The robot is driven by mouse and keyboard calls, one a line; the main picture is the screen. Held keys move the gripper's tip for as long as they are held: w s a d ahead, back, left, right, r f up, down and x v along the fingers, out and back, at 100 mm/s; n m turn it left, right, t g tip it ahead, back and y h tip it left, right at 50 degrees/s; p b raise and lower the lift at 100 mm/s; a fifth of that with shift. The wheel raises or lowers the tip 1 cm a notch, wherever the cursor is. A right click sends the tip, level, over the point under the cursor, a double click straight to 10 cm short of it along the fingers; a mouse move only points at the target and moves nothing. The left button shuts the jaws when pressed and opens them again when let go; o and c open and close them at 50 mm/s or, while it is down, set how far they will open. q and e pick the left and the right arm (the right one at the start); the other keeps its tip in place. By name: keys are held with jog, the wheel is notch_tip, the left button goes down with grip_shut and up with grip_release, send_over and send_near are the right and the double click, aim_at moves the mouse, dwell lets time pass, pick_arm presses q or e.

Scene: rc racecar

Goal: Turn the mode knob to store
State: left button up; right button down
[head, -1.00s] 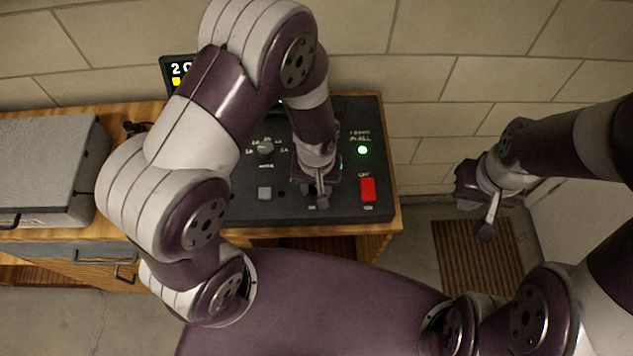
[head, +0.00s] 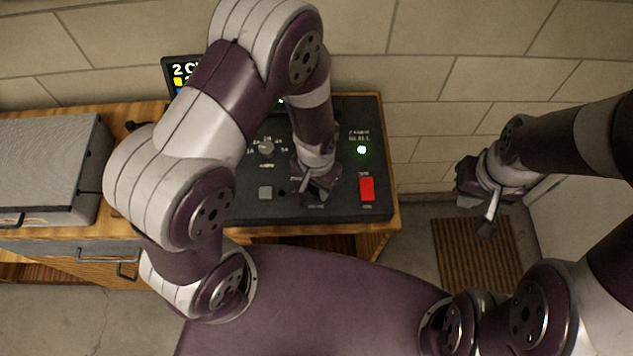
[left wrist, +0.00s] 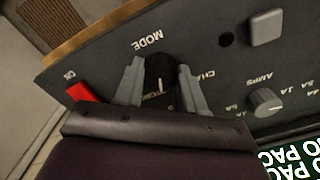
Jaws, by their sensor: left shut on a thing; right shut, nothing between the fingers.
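The mode knob (left wrist: 160,82) is black with a white pointer line. In the left wrist view it stands between the two grey fingers of my left gripper (left wrist: 160,90), which is shut on it. The word MODE is printed beside it; part of another label starting "CHA" shows by one finger, and the rest is covered. In the head view my left gripper (head: 318,192) is over the dark charger panel (head: 345,208), and my wrist hides the knob. My right gripper (head: 487,229) is shut and empty, off to the right, apart from the panel.
A red rocker switch (head: 367,189), a green light (head: 361,150), an amps knob (head: 266,148) and a grey square button (head: 265,193) are near the gripper. A lit display (head: 181,73) stands behind. A grey case (head: 45,160) sits on the bench at left.

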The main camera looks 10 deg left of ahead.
aim_at(315, 189)
pick_arm(q)
jog(key=shift+s, duration=0.15)
jog(key=o, duration=1.1)
jog(key=shift+c, duration=0.2)
notch_tip(315, 189, up, 13)
jog(key=b, duration=0.1)
jog(key=shift+f, duration=0.15)
jog(key=s+a+r+n+t+b, duration=0.1)
jog(key=s+a+n, duration=0.2)
jog(key=a, duration=0.6)
jog(key=shift+n, duration=0.4)
